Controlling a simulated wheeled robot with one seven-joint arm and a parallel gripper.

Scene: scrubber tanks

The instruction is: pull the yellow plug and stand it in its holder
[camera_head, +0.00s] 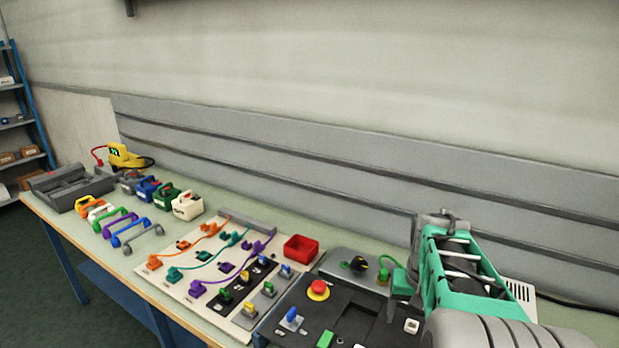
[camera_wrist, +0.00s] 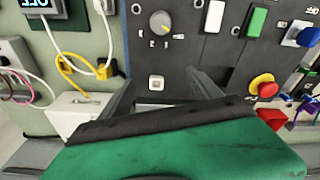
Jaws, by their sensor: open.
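On the cream board (camera_head: 180,284) in the head view, a small yellow-topped plug (camera_head: 247,277) stands in a black strip between a green one and a blue one. Another yellow-topped piece sits on a grey block (camera_head: 249,310) beside the strip. I cannot tell which block is the holder. My gripper (camera_wrist: 161,78) is open and empty over the black control panel (camera_wrist: 215,60), its dark fingers apart with a white square socket (camera_wrist: 155,82) in view between them. It is to the right of the board in the head view. The yellow plug is not clear in the wrist view.
A red mushroom button (camera_head: 318,288) and a blue switch (camera_head: 291,317) rise from the panel between my gripper and the board. A red tray (camera_head: 301,248) stands behind the board. Coloured cables cross its left part. The wall runs close behind the bench.

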